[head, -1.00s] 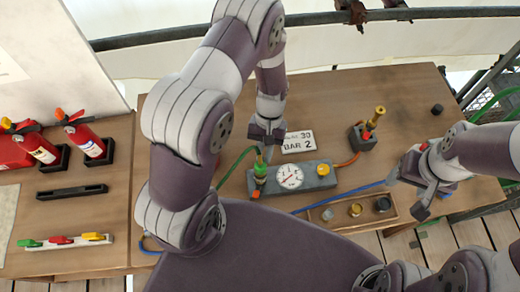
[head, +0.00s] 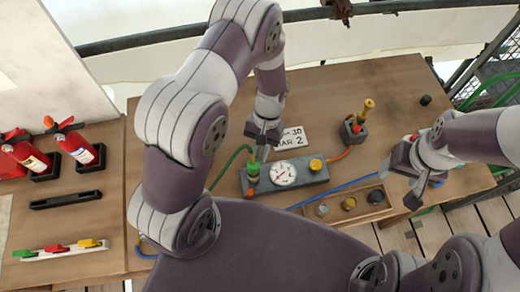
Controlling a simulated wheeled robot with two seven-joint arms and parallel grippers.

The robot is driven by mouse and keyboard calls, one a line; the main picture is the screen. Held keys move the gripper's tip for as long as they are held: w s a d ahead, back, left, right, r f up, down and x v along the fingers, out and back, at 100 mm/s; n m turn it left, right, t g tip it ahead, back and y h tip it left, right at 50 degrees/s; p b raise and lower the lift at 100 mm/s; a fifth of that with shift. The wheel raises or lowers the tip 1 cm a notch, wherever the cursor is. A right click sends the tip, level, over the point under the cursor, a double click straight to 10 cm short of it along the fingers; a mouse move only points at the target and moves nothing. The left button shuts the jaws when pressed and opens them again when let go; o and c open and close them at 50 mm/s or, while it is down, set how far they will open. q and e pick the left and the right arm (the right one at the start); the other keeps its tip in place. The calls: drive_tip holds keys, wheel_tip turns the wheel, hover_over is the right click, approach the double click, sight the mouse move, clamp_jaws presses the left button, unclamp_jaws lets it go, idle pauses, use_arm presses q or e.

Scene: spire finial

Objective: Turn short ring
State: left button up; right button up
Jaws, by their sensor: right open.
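A grey block carries a round white gauge (head: 283,173), a yellow knob (head: 316,164) and a green fitting (head: 252,170) with an orange part below it. A wooden tray (head: 368,212) in front holds several small round pieces: a grey one (head: 322,209), a brass one (head: 349,203) and a dark one (head: 376,196). I cannot tell which piece is the short ring. My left gripper (head: 263,150) points down just behind the green fitting, its jaws too small to read. My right gripper (head: 427,190) is open and empty, right of the tray.
A card reading "BAR 2" (head: 291,138) lies behind the block. Red extinguishers (head: 78,146) and coloured levers (head: 58,248) are at left. A blue hose (head: 340,184) runs behind the tray.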

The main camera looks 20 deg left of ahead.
use_arm(q)
drive_tip(key=o, duration=0.4)
drive_tip(key=p+v, duration=0.2)
drive_tip(key=v, duration=1.1)
drive_tip(key=shift+f, duration=0.1)
drive_tip(key=shift+f, duration=0.1)
